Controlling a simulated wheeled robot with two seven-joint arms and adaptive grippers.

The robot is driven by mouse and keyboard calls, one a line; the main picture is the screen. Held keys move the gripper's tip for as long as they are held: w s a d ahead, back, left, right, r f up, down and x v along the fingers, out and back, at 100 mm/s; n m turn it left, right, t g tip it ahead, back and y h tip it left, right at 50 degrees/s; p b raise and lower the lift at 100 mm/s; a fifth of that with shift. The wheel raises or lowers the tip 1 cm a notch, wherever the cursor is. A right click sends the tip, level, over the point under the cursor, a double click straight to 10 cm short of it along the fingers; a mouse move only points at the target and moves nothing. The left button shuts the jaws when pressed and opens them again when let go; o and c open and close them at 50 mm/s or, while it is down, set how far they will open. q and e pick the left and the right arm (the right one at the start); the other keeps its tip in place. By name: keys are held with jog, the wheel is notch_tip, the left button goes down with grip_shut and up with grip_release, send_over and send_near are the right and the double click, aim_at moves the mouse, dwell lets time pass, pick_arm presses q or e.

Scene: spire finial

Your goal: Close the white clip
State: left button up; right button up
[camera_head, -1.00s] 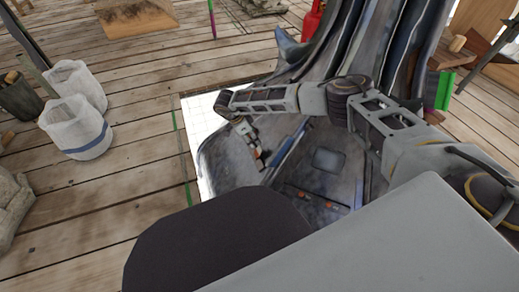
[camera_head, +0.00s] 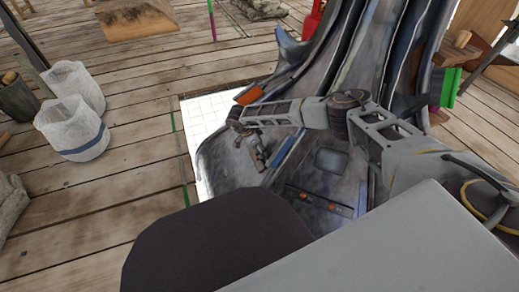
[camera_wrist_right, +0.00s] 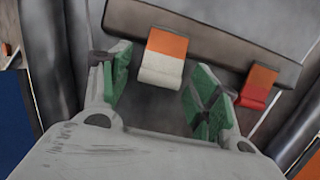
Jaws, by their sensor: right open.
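The white clip (camera_wrist_right: 160,68) shows in the right wrist view, with an orange upper part and a white lower part, on a dark grey bar. My right gripper (camera_wrist_right: 157,85) is open, its green-padded fingers on either side of the white clip's lower part, with gaps visible on both sides. I cannot tell whether the fingertips reach its depth. A red clip (camera_wrist_right: 257,88) with an orange top sits on the same bar, right of the right finger. In the head view my right gripper (camera_head: 261,157) is small and partly hidden by its arm. My left gripper is not in view.
The grey spire structure (camera_head: 330,160) fills the middle of the head view, with tall curved fins behind my arm. An orange piece (camera_head: 249,94) shows beside my forearm. White buckets (camera_head: 73,128) stand at the left on a plank floor (camera_head: 110,185).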

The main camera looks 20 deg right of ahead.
jog(key=shift+d+f, duration=0.1)
jog(key=shift+f, duration=0.1)
jog(key=c, duration=1)
jog(key=shift+d, duration=0.1)
jog(key=shift+d+f+y+p, duration=0.15)
jog(key=shift+d+y+p, duration=0.05)
jog(key=shift+y+p, duration=0.45)
jog(key=o, duration=1)
